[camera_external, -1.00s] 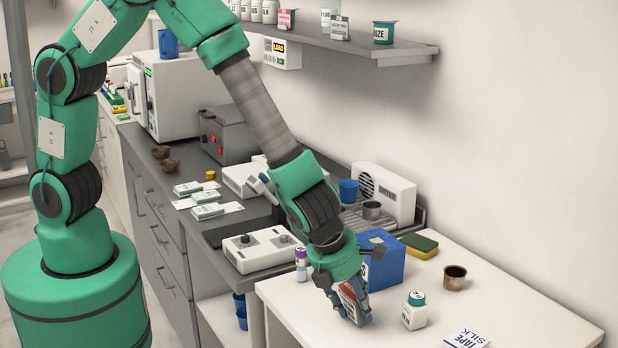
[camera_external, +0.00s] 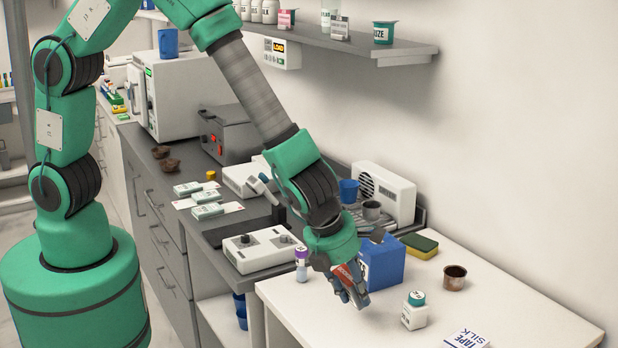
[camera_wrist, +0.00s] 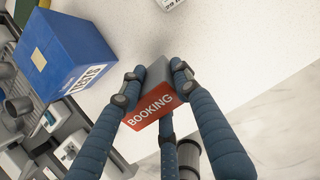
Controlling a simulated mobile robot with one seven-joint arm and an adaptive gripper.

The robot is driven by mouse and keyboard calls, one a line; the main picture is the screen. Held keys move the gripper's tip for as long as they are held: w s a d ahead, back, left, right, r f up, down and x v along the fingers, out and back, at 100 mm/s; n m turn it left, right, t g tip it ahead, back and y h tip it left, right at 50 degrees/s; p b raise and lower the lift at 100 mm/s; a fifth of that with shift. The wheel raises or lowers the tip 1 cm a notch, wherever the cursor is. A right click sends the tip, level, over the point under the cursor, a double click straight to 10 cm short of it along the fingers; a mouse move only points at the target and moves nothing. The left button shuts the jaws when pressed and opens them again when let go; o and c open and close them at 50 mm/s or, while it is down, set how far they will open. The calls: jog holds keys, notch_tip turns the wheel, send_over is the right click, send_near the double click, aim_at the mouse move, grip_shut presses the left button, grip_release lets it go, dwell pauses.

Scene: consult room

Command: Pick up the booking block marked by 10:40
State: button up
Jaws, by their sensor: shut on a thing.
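The booking block (camera_external: 347,273) has a red face that reads "BOOKING" in the wrist view (camera_wrist: 151,111), with a grey side above it. My gripper (camera_external: 351,289) is shut on it, with fingers on both sides of the block in the wrist view (camera_wrist: 156,82). In the external view the block is tilted over the white table (camera_external: 505,297), in front of the blue box (camera_external: 384,266). Fingers cover part of it there. I cannot read a time mark on it.
A purple-capped vial (camera_external: 301,268) stands left of my gripper. A teal-capped white bottle (camera_external: 414,313) stands to the right, with a brown cup (camera_external: 455,280) behind it. A sponge (camera_external: 420,245) lies at the back, and a silk tape pack (camera_external: 467,340) near the front edge.

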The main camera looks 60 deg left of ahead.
jog(key=s+a+r, duration=0.1)
jog(key=s+a, duration=0.8)
jog(key=s, duration=0.3)
jog(key=shift+s+a, duration=0.15)
jog(key=shift+s, duration=0.1)
jog(key=shift+r, duration=0.1)
jog(key=shift+w, duration=0.1)
dwell(0.3)
